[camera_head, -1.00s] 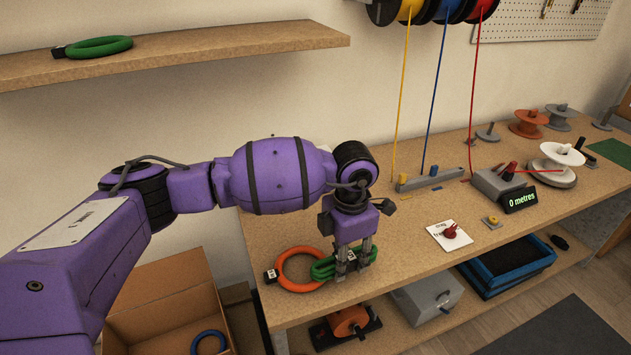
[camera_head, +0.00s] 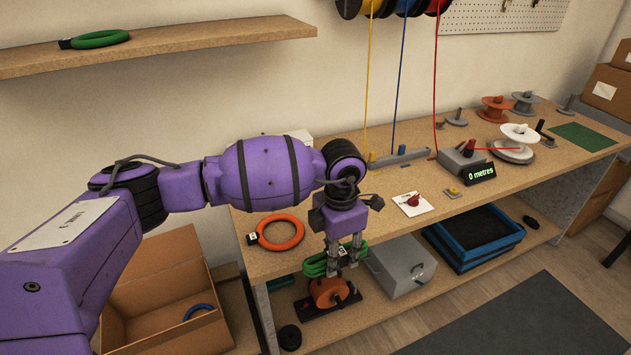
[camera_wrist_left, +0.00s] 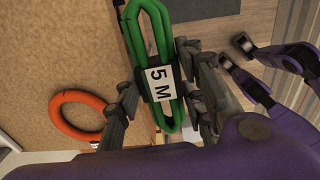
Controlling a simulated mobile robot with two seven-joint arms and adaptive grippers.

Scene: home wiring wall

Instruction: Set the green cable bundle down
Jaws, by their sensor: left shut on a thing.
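The green cable bundle (camera_head: 318,266) is between the fingers of my left gripper (camera_head: 343,262), which is shut on it. In the head view it shows in front of the table's front edge, with an orange motor-like item on the lower shelf behind and below it. In the left wrist view the bundle (camera_wrist_left: 146,38) carries a white "5 M" label (camera_wrist_left: 162,84), with a finger (camera_wrist_left: 121,112) of the gripper on each side. The floor shows beyond it there.
An orange cable ring (camera_head: 280,232) lies on the tabletop (camera_head: 400,230) near its left front corner. Bare tabletop surrounds it. The lower shelf holds a grey box (camera_head: 402,265) and a blue tray (camera_head: 475,238). An open cardboard box (camera_head: 160,285) stands left of the table.

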